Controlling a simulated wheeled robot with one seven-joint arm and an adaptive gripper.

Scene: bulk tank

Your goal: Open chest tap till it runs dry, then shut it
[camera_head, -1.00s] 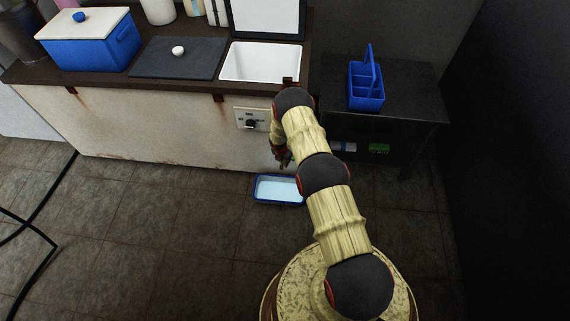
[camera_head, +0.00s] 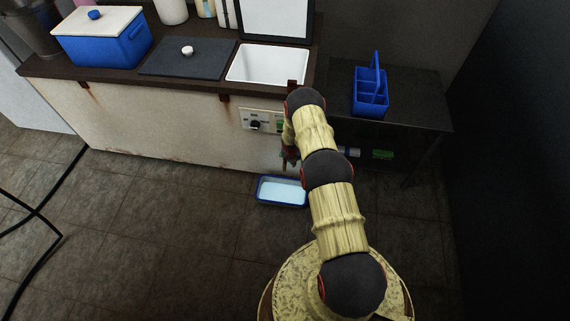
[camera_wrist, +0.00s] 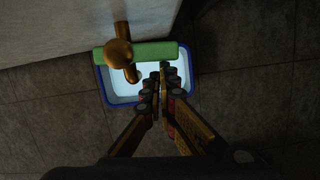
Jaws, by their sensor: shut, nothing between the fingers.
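The chest (camera_head: 170,130) is a long, pale, rust-stained cabinet with a dark top and an open white well (camera_head: 266,66). In the wrist view its brass tap (camera_wrist: 119,54) sticks out from the pale wall, with a green bar handle (camera_wrist: 155,52) lying across it, roughly parallel to the wall. A blue-rimmed tray (camera_head: 281,191) with pale liquid or a pale bottom lies on the floor below; the wrist view shows it too (camera_wrist: 103,88). My gripper (camera_wrist: 158,75) is shut and empty, beside the handle's right part; contact cannot be told. My arm hides the tap in the head view. No stream is discernible.
A control panel (camera_head: 262,121) with a black knob is on the chest front. A dark side table (camera_head: 415,115) with a blue caddy (camera_head: 370,92) stands to the right. A blue cooler (camera_head: 100,38) sits on the chest top. The floor at left is open except for black cables (camera_head: 38,220).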

